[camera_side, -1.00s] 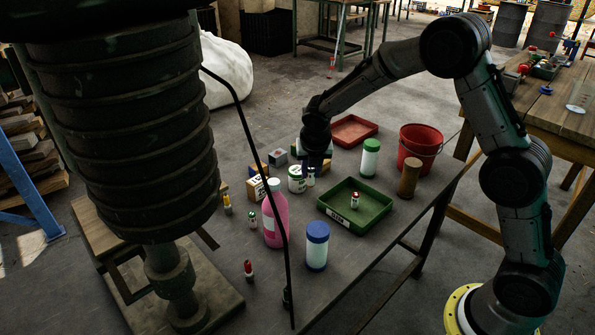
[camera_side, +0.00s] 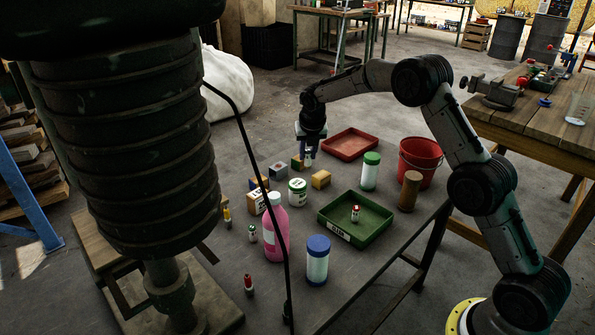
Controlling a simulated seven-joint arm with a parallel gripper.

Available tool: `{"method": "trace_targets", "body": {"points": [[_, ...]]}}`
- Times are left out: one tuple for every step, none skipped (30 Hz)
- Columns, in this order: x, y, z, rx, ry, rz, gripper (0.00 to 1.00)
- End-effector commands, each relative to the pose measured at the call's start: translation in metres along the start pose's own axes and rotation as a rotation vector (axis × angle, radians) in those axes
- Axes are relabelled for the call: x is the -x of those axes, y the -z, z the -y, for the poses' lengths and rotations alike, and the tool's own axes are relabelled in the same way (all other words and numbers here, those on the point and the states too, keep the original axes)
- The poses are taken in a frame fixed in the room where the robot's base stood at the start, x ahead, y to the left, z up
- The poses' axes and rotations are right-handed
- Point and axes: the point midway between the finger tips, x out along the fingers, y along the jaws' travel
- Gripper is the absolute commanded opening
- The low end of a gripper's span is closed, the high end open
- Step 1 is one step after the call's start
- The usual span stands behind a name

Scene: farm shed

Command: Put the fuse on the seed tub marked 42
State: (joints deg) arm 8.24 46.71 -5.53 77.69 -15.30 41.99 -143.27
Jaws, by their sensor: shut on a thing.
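My gripper (camera_side: 308,160) points down above the far part of the grey table, shut on a small pale and blue piece, which I take to be the fuse (camera_side: 308,154). The fingers hide much of it. A white tub with a green lid (camera_side: 298,192) stands nearer the camera, below and slightly left of my gripper, apart from it. It looks like a seed tub; its dark marking is too small to read with certainty.
A pink bottle (camera_side: 275,233), blue-lidded jar (camera_side: 317,262), green tray (camera_side: 329,223), red tray (camera_side: 328,146), green-lidded jar (camera_side: 370,175) and red bucket (camera_side: 420,160) share the table.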

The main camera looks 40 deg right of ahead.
Motion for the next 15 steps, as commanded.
{"method": "trace_targets", "body": {"points": [[-0.009, -0.006, -0.004, -0.001, 0.0, 0.0, 0.0], [-0.015, -0.007, -0.005, -0.001, 0.001, -0.002, 0.0], [-0.023, -0.009, -0.007, 0.0, 0.001, -0.002, 0.0], [-0.03, -0.01, -0.009, 0.0, 0.001, -0.003, 0.0], [-0.035, -0.012, -0.01, 0.0, 0.001, -0.002, 0.0], [-0.042, -0.014, -0.012, 0.0, 0.001, -0.001, 0.0], [-0.047, -0.016, -0.014, 0.0, 0.001, -0.001, 0.0], [-0.051, -0.017, -0.015, 0.0, 0.001, 0.0, 0.0], [-0.057, -0.018, -0.017, 0.0, 0.001, -0.001, 0.0], [-0.06, -0.019, -0.017, 0.0, 0.001, 0.0, 0.0], [-0.063, -0.02, -0.018, 0.0, 0.001, -0.001, 0.0], [-0.066, -0.021, -0.019, 0.0, 0.001, 0.0, 0.0], [-0.068, -0.022, -0.02, 0.0, 0.001, 0.0, 0.0], [-0.069, -0.022, -0.02, 0.0, 0.001, 0.0, 0.0], [-0.07, -0.023, -0.021, 0.0, 0.0, 0.001, 0.0]]}}
